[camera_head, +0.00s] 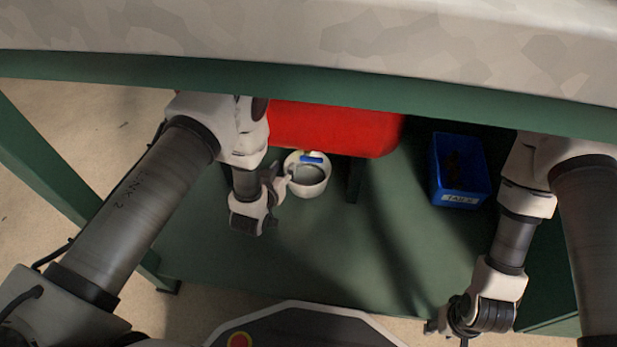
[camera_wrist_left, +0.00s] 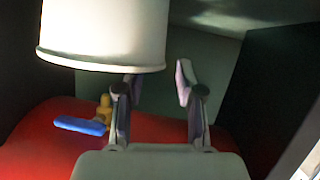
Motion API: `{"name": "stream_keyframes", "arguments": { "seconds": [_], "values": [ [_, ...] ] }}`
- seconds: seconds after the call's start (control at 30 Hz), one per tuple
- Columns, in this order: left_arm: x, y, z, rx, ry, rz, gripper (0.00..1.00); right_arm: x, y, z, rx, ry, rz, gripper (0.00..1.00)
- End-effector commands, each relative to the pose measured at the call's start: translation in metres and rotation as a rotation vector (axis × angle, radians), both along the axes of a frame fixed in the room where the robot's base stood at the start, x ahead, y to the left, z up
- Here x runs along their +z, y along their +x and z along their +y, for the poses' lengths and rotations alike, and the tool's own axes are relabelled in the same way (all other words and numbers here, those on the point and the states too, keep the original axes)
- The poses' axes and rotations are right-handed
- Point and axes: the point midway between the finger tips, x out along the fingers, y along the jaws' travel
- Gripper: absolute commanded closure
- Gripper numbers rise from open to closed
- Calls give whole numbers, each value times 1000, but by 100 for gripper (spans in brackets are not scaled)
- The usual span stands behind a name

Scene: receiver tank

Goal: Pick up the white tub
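The white tub (camera_head: 318,189) stands on the green shelf beneath the front of the red tank, its open top facing up in the head view. In the left wrist view the tub (camera_wrist_left: 105,30) fills the upper left. My left gripper (camera_head: 281,183) is at the tub's left side in the head view. In the left wrist view its two fingers (camera_wrist_left: 159,80) are apart with nothing seen between them; one fingertip is close to the tub's edge, and I cannot tell if they touch. My right gripper (camera_head: 447,325) is low at the right, away from the tub; its fingers are unclear.
The red tank (camera_head: 330,128) has a blue-handled brass valve (camera_wrist_left: 85,124) just over the tub. A blue bin (camera_head: 461,185) with a label stands to the right. A green beam (camera_head: 400,95) crosses above. The shelf's middle (camera_head: 330,245) is clear.

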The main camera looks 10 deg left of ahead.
Motion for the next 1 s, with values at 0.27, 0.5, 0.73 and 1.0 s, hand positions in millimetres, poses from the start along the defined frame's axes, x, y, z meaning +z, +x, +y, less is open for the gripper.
{"name": "stream_keyframes", "arguments": {
  "seconds": [0.27,0.5,0.73,1.0],
  "values": [
    [-13,30,-4,0,0,-1,63,-25,1,-1,-6,-1,-4,60],
    [-12,30,-4,0,0,0,98,-23,2,-1,-5,0,-4,60],
    [-12,30,-4,0,0,-2,100,-23,1,-1,-5,0,-4,60],
    [-8,31,-4,0,0,-2,100,-21,1,-1,-5,0,-3,60]
  ]
}}
